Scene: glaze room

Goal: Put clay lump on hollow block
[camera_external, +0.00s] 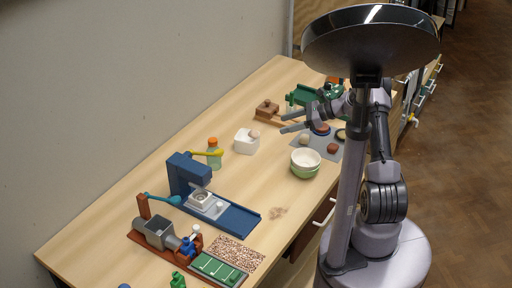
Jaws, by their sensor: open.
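The white block (244,147) stands on the table left of the middle; I take it to be the hollow block, but its hollow is not clear at this size. A small pale pinkish lump (254,134) shows at its upper right edge, looking like the clay lump; it seems to rest on or against the block, and I cannot tell which. My gripper (282,124) is open, with both fingers pointing left, to the right of and a little above the block in the picture. Nothing shows between the fingers.
A grey mat (312,148) holds a tan lump (304,139), a reddish-brown lump (333,148) and round dishes. Stacked bowls (305,162) stand in front. A wooden tool (267,110), an orange-capped bottle (214,154) and a blue press (190,177) surround the block.

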